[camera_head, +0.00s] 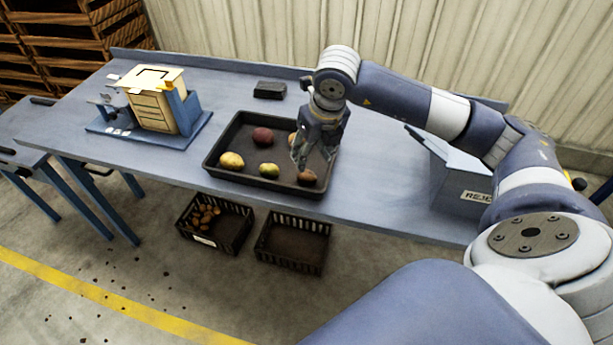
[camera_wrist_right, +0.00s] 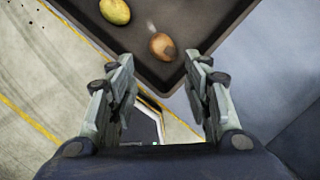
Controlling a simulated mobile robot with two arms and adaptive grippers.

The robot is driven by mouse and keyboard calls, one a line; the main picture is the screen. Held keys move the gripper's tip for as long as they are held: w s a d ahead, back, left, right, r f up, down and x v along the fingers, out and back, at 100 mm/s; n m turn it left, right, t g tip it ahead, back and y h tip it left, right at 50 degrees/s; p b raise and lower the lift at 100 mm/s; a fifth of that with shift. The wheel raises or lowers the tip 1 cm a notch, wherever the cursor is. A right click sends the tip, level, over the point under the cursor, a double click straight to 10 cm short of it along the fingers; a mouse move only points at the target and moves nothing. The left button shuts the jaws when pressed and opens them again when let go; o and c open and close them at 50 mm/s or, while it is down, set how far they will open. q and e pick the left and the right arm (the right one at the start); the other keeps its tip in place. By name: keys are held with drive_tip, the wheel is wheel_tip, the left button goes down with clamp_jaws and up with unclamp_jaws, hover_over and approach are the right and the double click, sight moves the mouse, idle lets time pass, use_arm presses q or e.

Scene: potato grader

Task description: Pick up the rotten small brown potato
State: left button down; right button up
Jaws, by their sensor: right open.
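The small brown potato (camera_head: 307,178) lies in the near right corner of the black tray (camera_head: 225,141). In the right wrist view the brown potato (camera_wrist_right: 162,46) shows a dark patch on one side and a pale spot beside it. My right gripper (camera_head: 314,160) is over the right part of the tray, just above and behind the brown potato in the head view. It is open and empty; in the right wrist view the potato appears just beyond and between the spread fingertips (camera_wrist_right: 159,60). My left gripper is out of view.
The tray also holds a yellow potato (camera_head: 231,160), a green-tinged one (camera_head: 269,170), a red one (camera_head: 262,136) and one partly hidden behind my gripper. A reject bin (camera_head: 462,180) stands right. A wooden cabinet model (camera_head: 155,105) stands left. Two crates sit below the table.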

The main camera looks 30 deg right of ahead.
sight(307, 174)
drive_tip(key=p+x, duration=0.2)
drive_tip(key=x, duration=0.8)
drive_tip(key=shift+d+f, duration=0.15)
drive_tip(key=shift+f, duration=0.15)
drive_tip(key=c, duration=0.8)
